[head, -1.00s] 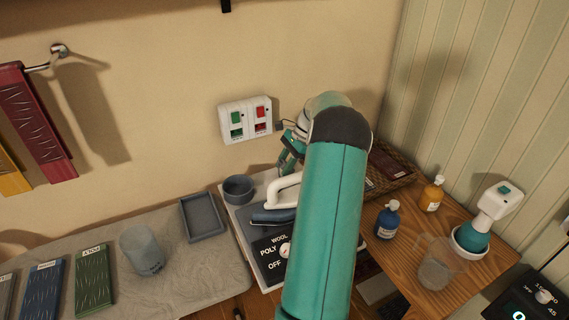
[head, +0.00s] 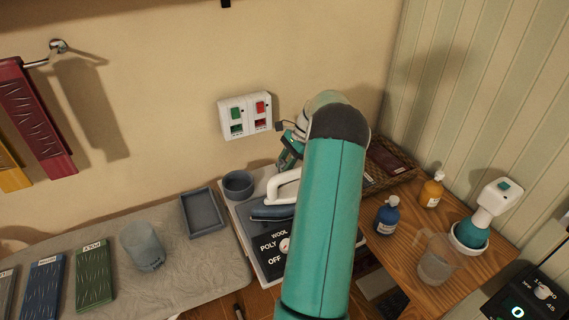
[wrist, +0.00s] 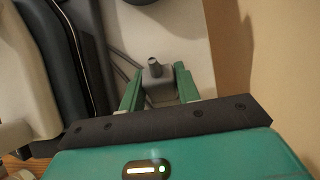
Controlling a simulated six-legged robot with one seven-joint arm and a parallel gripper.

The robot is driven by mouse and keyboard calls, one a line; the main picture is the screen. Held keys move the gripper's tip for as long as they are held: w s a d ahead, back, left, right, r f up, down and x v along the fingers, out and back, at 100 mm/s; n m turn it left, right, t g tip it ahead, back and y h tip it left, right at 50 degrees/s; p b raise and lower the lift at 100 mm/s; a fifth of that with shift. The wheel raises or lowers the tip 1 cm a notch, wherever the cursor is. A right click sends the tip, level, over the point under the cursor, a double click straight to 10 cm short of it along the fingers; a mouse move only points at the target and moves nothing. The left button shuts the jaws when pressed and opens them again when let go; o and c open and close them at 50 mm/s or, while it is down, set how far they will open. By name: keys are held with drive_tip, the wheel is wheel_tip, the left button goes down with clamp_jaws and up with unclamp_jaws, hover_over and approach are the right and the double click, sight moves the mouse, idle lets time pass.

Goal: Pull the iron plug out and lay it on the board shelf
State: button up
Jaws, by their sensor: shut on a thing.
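In the wrist view, my gripper (wrist: 158,88) is shut on the grey iron plug (wrist: 155,82), with a green finger on each side and a short round stub at its far end. In the head view, my gripper (head: 287,155) points down near the wall, partly hidden by my arm; I cannot make out the plug there. Below lies the pale board shelf (head: 262,178), also in the wrist view (wrist: 188,40). The iron with a white handle (head: 284,189) stands on it. The wall socket box (head: 244,115) has a green and a red switch; nothing shows plugged into its front.
A grey bowl (head: 238,185) sits at the shelf's back left, with a grey tray (head: 203,213) further left. A wicker basket (head: 392,165), a blue bottle (head: 388,215) and an orange bottle (head: 433,189) stand right of my arm. The wall is close beside my gripper.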

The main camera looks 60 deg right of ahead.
drive_tip(key=shift+f, duration=0.1)
drive_tip(key=o, duration=1.2)
drive_tip(key=shift+c, duration=0.2)
drive_tip(key=v, duration=1.3)
drive_tip(key=shift+d+r, duration=0.2)
drive_tip(key=shift+r, duration=0.1)
drive_tip(key=shift+s, duration=0.1)
